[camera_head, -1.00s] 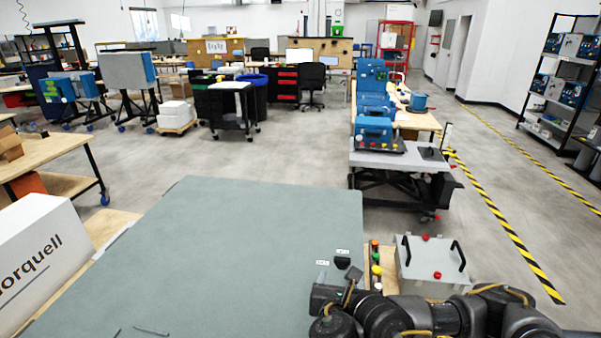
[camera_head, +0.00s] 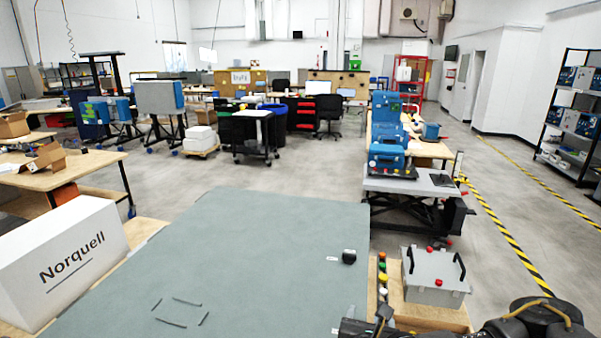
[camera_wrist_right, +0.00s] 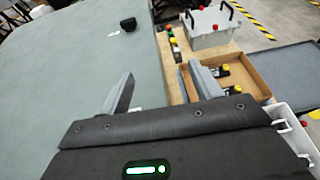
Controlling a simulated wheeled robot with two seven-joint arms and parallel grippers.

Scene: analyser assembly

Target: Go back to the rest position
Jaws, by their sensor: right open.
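My right gripper (camera_wrist_right: 160,92) is open in the right wrist view, its two grey fingers spread apart with nothing between them. It hangs above the right edge of the grey-green table mat (camera_wrist_right: 60,75). In the head view my right arm and gripper (camera_head: 365,328) show only in part at the bottom right, over the mat's right edge. My left gripper is in neither view. A small black device (camera_head: 349,256) sits on the mat (camera_head: 250,240) near its right edge; it also shows in the right wrist view (camera_wrist_right: 129,24).
A grey lidded box (camera_head: 435,275) with black handles stands right of the mat, beside a row of coloured buttons (camera_head: 383,275). A cardboard tray (camera_wrist_right: 240,75) lies below the right gripper's side. The mat's middle is clear.

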